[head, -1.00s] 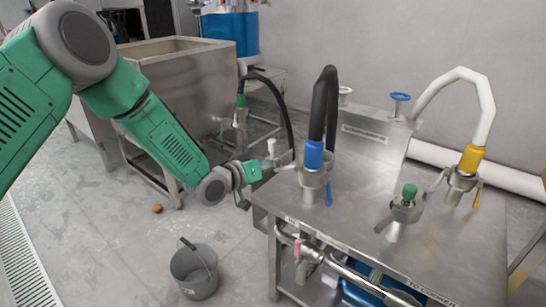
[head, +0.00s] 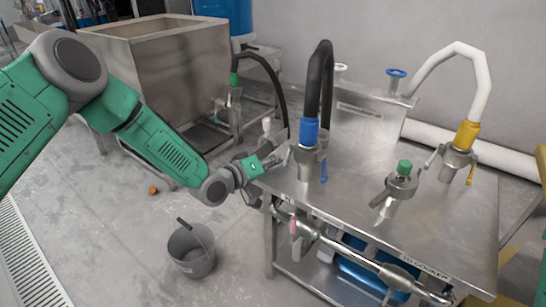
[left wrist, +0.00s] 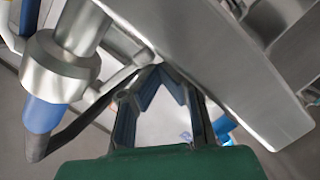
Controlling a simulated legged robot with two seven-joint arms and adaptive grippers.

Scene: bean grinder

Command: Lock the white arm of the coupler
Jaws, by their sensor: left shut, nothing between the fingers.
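The metal coupler (head: 308,158) stands upright on the steel table's near-left corner, with a blue collar (head: 309,131) and a black hose above it. A blue arm (head: 324,172) hangs down its right side. A pale arm (head: 287,158) shows at its left, partly hidden by my gripper, and I cannot tell whether it is fully down. My left gripper (head: 275,162) is shut and empty, close to the coupler's left side; contact is unclear. In the left wrist view the fingers (left wrist: 163,75) meet at the tips, right of the coupler (left wrist: 62,68). My right gripper is not in view.
The steel table (head: 440,225) also holds a green-capped fitting (head: 402,182) and a yellow-collared coupler (head: 460,150) with a white hose. A pipe runs along its front. A steel trough (head: 180,65) stands behind my arm. A grey bucket (head: 191,250) is on the floor.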

